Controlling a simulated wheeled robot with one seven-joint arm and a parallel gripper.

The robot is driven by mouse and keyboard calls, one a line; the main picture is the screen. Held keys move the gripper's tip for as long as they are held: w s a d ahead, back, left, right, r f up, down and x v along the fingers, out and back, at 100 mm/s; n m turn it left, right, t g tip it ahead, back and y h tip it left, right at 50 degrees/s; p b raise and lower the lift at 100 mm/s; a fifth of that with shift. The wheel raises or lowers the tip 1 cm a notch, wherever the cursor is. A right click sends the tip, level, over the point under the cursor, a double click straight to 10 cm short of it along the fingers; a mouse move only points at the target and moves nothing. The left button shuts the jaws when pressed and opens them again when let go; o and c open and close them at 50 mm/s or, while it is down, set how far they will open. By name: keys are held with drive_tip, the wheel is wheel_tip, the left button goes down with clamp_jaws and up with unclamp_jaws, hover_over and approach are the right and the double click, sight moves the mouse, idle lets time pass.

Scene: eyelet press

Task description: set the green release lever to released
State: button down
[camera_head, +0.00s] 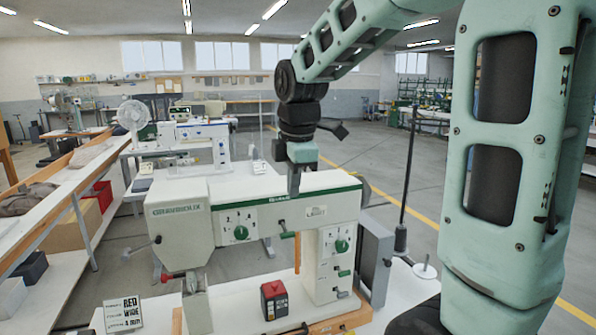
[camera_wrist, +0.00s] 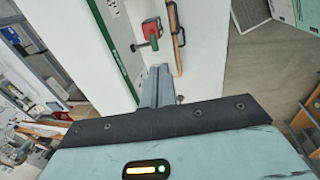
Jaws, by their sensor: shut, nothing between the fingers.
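The green release lever (camera_head: 287,235) sits on the front face of the white eyelet press (camera_head: 185,262), right of the green-dial panel. In the wrist view the lever's green grip (camera_wrist: 154,43) shows just beyond the fingertips. My gripper (camera_head: 294,194) points down in front of the press's upper beam, above the lever and apart from it. In the wrist view my gripper (camera_wrist: 157,70) has its fingers together and holds nothing.
A red and black box (camera_head: 274,300) stands on the bench below. A sign card (camera_head: 124,315) is at lower left. A dark post (camera_head: 405,180) rises at right.

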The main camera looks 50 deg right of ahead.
drive_tip(key=shift+s+v, duration=0.2)
drive_tip(key=shift+v, duration=1.8)
drive_tip(key=shift+a, duration=0.15)
drive_tip(key=s+a+f+m+b, duration=0.1)
drive_tip(key=s+a+f, duration=0.2)
drive_tip(key=a+f, duration=0.3)
drive_tip(key=s+a+f+m+g+y+b, duration=0.1)
drive_tip(key=s+a+f, duration=0.3)
drive_tip(key=a, duration=0.7)
drive_tip(key=s+a+f+m+b, duration=0.1)
drive_tip(key=s+a+f, duration=0.3)
drive_tip(key=a+f, duration=0.4)
drive_tip(key=shift+a+m+g+y+b, duration=0.35)
drive_tip(key=shift+a+b, duration=0.2)
drive_tip(key=shift+b, duration=0.2)
drive_tip(key=c, duration=1.8)
unclamp_jaws()
drive_tip(key=shift+m+g, duration=0.25)
drive_tip(key=shift+m, duration=0.3)
drive_tip(key=s+a+f, duration=0.1)
drive_tip(key=s, duration=0.1)
drive_tip(key=s+f, duration=0.1)
drive_tip(key=s, duration=0.1)
drive_tip(key=s+a+f, duration=0.1)
drive_tip(key=s+f, duration=0.1)
drive_tip(key=shift+s+a+b, duration=0.15)
drive_tip(key=shift+a+b, duration=0.15)
drive_tip(key=shift+a, duration=0.05)
drive_tip(key=o, duration=0.4)
drive_tip(key=shift+s, duration=0.2)
